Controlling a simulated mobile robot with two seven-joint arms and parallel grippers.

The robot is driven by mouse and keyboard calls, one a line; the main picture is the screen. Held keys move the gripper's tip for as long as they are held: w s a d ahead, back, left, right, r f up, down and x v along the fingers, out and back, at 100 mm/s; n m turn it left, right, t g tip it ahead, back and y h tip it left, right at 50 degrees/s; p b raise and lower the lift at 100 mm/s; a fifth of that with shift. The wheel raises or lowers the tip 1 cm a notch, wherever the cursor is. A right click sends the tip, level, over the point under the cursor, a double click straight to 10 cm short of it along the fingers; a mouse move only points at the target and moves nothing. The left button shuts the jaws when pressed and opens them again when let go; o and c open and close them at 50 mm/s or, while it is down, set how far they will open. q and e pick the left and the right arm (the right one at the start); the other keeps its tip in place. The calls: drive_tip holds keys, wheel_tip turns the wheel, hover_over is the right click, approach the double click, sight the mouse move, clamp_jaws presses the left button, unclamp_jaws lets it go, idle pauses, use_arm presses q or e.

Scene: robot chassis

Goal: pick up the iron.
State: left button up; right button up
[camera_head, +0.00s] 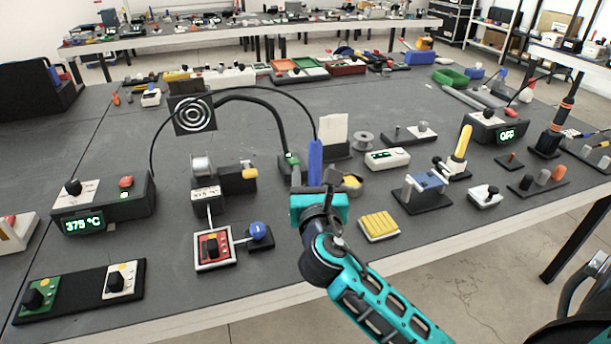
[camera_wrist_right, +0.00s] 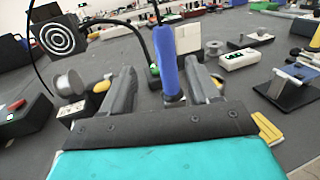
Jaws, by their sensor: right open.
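The soldering iron with the blue handle (camera_head: 315,160) stands upright near the table's front edge, its cable arching left to the station reading 375 °C (camera_head: 100,205). My right gripper (camera_head: 314,182) is open right at this handle. In the right wrist view, the blue handle (camera_wrist_right: 168,62) shows between the two spread fingers of the right gripper (camera_wrist_right: 162,84); I cannot tell whether they touch it. A second iron with a yellow handle (camera_head: 462,142) stands to the right. My left gripper is out of view.
A black fume hose (camera_head: 262,108) arches close behind the blue handle. A solder spool (camera_head: 202,166) stands left, and a yellow sponge (camera_head: 379,226) lies right of my gripper. A white block (camera_head: 333,130) stands behind. Bare grey tabletop (camera_head: 290,255) shows in front of the gripper.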

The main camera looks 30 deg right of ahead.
sight(316, 159)
drive_tip(key=x, duration=0.4)
drive_tip(key=shift+w+d, duration=0.25)
drive_tip(key=shift+w, duration=0.1)
drive_tip(key=x, duration=0.4)
drive_tip(key=shift+s+d+f+b, duration=0.1)
drive_tip(key=shift+d+f+b, duration=0.1)
drive_tip(key=shift+d+b, duration=0.15)
drive_tip(key=shift+w+d, duration=0.2)
drive_tip(key=shift+w, duration=0.3)
drive_tip(key=c, duration=1)
use_arm(q)
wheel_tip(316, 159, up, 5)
drive_tip(key=p, duration=0.6)
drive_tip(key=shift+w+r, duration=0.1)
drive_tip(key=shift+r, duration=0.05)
use_arm(e)
wheel_tip(316, 159, up, 20)
drive_tip(key=shift+r, duration=0.1)
